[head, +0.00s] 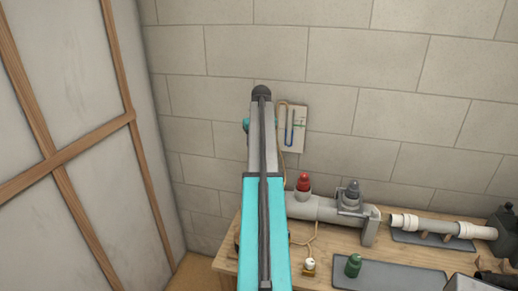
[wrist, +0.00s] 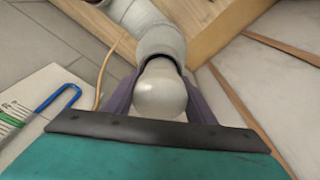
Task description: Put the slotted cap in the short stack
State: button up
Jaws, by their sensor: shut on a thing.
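My gripper (wrist: 160,103) shows in the wrist view, its purple fingers shut on a pale, rounded cap (wrist: 160,88). I cannot make out a slot in it. A pale grey, round pipe-like piece (wrist: 162,43) lies directly beyond the cap; I cannot tell whether it is the cap's collar or a stack mouth, or whether the two touch. In the head view my arm hides the gripper and the left end of the grey pipe (head: 319,208). Along that pipe stand a red cap (head: 304,183) and a dark grey cap (head: 352,190) on upright stubs.
A small white and brass piece (head: 309,266) sits near my arm. A white wall gauge (head: 293,130) with a cord hangs behind. A wood-framed panel (head: 75,130) stands left.

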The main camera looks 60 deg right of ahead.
jog(key=shift+s+a+f, duration=0.2)
jog(key=shift+f, duration=0.4)
jog(key=shift+s+a+f, duration=0.15)
jog(key=shift+s+f, duration=0.05)
jog(key=shift+f, duration=0.35)
jog(key=o, duration=1.2)
jog(key=shift+w+r+b, duration=0.15)
jog(key=shift+b, duration=0.15)
jog(key=shift+w+d+r+b, duration=0.1)
jog(key=shift+r+b, duration=0.3)
jog(key=shift+r, duration=0.4)
jog(key=r+b, duration=0.1)
jog(key=r, duration=0.3)
jog(key=s+r+b, duration=0.1)
jog(key=r, duration=0.4)
jog(key=r+b, duration=0.1)
jog(key=r, duration=0.4)
jog(key=shift+s+a, duration=0.35)
jog(key=shift+s, duration=0.05)
